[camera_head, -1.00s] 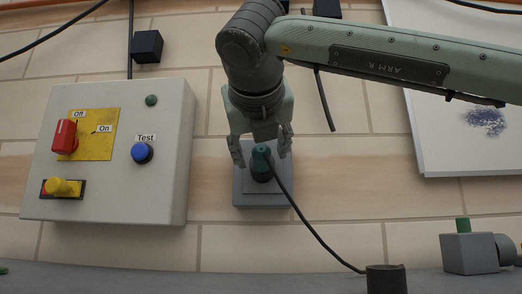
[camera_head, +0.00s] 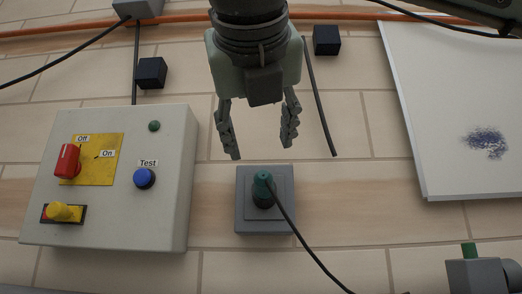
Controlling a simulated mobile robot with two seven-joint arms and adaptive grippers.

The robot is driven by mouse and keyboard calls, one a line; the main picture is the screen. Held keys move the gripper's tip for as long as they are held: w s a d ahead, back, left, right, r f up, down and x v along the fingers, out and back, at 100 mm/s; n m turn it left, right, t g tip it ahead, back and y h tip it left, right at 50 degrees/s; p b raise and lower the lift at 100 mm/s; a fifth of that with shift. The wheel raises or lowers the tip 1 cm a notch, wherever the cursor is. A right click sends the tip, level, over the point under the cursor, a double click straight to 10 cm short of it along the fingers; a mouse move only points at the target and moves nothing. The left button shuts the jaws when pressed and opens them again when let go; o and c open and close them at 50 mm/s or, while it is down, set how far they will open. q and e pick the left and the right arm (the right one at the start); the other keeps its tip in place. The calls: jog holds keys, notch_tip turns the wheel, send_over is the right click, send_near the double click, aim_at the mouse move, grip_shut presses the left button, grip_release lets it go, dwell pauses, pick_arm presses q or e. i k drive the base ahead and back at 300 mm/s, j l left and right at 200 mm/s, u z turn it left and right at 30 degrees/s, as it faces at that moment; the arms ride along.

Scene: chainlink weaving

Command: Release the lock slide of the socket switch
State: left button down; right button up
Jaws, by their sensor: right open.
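A pale control box (camera_head: 110,215) on the wall at left carries a red rotary switch (camera_head: 67,161) on a yellow plate marked Off and On; its handle stands near Off. Below it, a yellow knob (camera_head: 60,212) sits on a small slide with red showing at its left end and black at its right. A green plug (camera_head: 263,187) with a black cable sits in a grey wall socket (camera_head: 244,214) right of the box. My right gripper (camera_head: 260,150) is open and empty just above the plug, not touching it. My left gripper is not in view.
A blue Test button (camera_head: 144,179) and a small green button (camera_head: 154,126) are also on the control box. A white board (camera_head: 440,120) hangs at right. A grey fitting with a green top (camera_head: 469,272) is at lower right. Bare wall lies between box and socket.

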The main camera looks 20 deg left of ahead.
aim_at(57, 210)
jog(key=u, duration=1.45)
